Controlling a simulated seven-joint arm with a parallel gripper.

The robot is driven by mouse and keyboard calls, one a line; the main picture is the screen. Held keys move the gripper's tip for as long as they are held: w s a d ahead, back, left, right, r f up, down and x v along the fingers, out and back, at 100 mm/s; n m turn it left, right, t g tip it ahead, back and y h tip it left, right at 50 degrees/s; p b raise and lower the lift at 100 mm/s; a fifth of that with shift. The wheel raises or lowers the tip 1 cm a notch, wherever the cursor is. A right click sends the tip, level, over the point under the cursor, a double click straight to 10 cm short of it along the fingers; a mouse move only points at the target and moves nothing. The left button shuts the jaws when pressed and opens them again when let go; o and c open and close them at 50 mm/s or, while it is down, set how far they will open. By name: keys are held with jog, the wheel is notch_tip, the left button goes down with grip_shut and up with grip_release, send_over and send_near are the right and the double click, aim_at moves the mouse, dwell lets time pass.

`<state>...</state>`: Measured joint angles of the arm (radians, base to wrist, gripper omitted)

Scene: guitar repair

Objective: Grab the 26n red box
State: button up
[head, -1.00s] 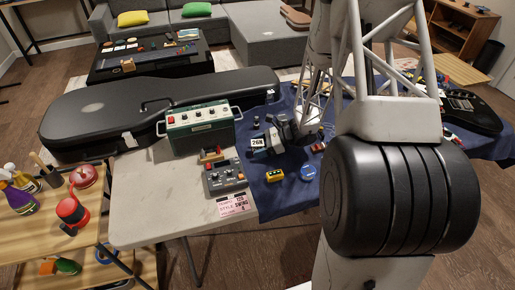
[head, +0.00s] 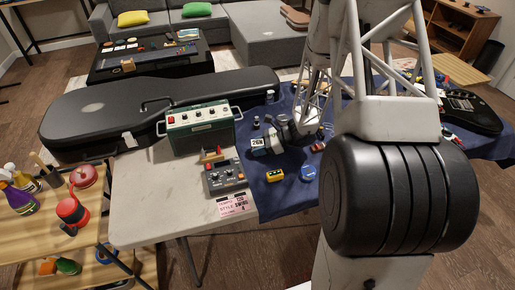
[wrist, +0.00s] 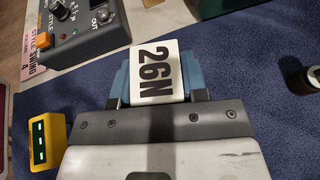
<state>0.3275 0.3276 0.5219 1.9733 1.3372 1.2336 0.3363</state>
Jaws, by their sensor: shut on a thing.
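In the head view the same 26N box (head: 258,142) is near the left part of the blue cloth.
A grey pedal (head: 225,177) and a green amplifier (head: 200,128) stand to the left. A yellow pedal (wrist: 47,140) lies close to my gripper's left side. A dark cylinder (wrist: 298,78) is at the right. A blue round item (head: 308,172) lies on the cloth (head: 280,203).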

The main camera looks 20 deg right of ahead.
aim_at(258, 142)
jog(key=shift+r, duration=0.15)
jog(key=shift+c, duration=0.4)
jog(key=shift+r, duration=4.85)
jog(key=shift+d, duration=0.1)
